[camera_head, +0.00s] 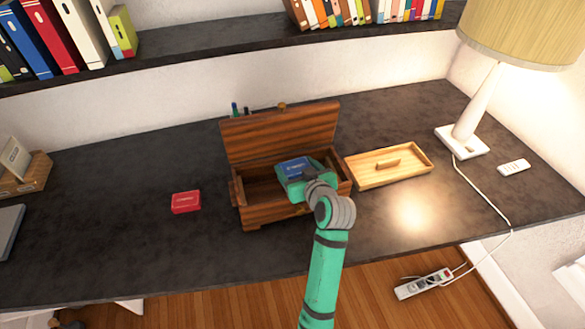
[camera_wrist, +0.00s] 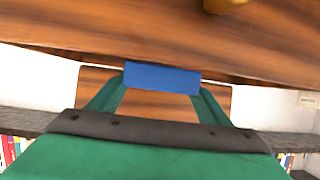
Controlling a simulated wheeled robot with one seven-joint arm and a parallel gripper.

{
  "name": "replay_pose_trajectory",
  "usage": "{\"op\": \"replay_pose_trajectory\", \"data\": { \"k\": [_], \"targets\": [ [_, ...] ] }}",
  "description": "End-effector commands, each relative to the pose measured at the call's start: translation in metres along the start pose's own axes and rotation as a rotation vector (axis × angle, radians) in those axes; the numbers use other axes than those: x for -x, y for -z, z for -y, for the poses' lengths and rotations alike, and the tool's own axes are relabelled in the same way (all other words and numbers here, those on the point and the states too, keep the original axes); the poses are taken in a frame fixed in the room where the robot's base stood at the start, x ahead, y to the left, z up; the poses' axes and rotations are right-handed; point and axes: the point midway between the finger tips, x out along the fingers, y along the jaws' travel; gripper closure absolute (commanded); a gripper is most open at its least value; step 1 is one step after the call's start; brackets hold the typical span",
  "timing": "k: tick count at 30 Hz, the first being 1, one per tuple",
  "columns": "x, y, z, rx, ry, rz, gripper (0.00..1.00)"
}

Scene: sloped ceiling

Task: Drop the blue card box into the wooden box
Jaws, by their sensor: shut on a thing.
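The wooden box (camera_head: 262,215) stands on the dark desk with its lid raised at the back. My gripper (camera_head: 297,172) is over the right part of the box's opening. It is shut on the blue card box (camera_head: 294,167), which shows above the opening near the open lid. In the wrist view the blue card box (camera_wrist: 162,77) sits between the two green fingers, with brown wood grain around it. My gripper hides part of the box's inside, so I cannot tell how far down the card box is.
A red card box (camera_head: 186,201) lies on the desk to the left of the wooden box. A shelf of books (camera_head: 235,42) runs along the back.

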Motion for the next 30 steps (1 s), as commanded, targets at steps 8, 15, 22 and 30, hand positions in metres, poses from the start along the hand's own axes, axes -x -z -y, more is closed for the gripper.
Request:
{"op": "replay_pose_trajectory", "data": {
  "k": [8,15,22,30],
  "targets": [
    [-0.001,-0.001,0.000,0.000,0.000,-0.001,0.55],
    [-0.001,-0.001,0.000,0.000,0.000,-0.001,0.06],
    [0.002,-0.002,0.000,-0.001,0.000,0.000,0.06],
    [0.039,-0.002,-0.001,-0.001,-0.002,-0.001,0.06]
  ]
}}
